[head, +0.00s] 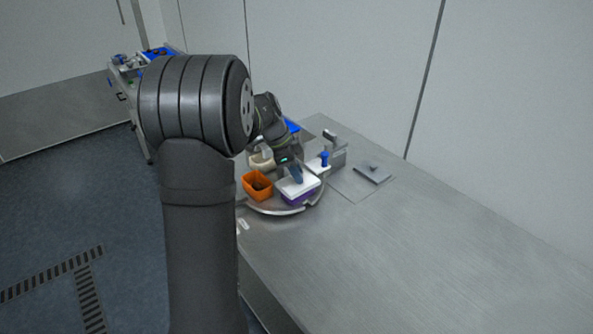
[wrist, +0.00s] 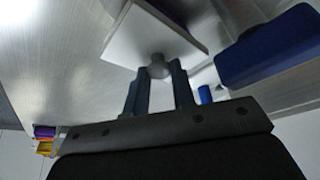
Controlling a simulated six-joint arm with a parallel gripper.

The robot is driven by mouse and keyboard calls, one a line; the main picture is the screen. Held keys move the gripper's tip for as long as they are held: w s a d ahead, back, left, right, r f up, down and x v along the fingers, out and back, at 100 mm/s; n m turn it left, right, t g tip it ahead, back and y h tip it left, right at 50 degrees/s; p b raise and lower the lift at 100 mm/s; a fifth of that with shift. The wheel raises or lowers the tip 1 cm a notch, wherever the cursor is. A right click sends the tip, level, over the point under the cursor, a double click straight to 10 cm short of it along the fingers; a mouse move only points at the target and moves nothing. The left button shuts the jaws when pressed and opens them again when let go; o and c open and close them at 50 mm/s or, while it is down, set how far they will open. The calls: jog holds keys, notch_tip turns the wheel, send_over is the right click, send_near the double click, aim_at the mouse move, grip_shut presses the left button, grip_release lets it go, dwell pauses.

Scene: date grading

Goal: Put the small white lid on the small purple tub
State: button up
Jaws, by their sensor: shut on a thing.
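My gripper (head: 296,176) is shut on the knob of a white lid (wrist: 145,35). In the wrist view the two dark fingers (wrist: 158,78) close on the grey knob, and the square lid sits tilted in the picture. In the head view the white lid (head: 298,187) shows over the purple tub (head: 300,199), with purple sides visible below it. I cannot tell whether the lid touches the tub's rim or hangs above it. A small purple thing (wrist: 44,131) shows at the lower left of the wrist view; I cannot tell if it is the same tub.
An orange tub (head: 257,187) with dark contents stands left of the purple one, on a rounded tray (head: 278,211). A pale container (head: 262,161) is behind. A blue-topped item (head: 324,158) stands at the right. A flat grey plate with a knob (head: 372,173) lies farther right. The front bench is clear.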

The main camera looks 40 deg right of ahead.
jog(key=shift+f, duration=0.15)
jog(key=o, duration=1.5)
jog(key=shift+r, duration=3.55)
jog(key=shift+f, duration=0.1)
jog(key=shift+f, duration=3.1)
jog(key=shift+r, duration=0.15)
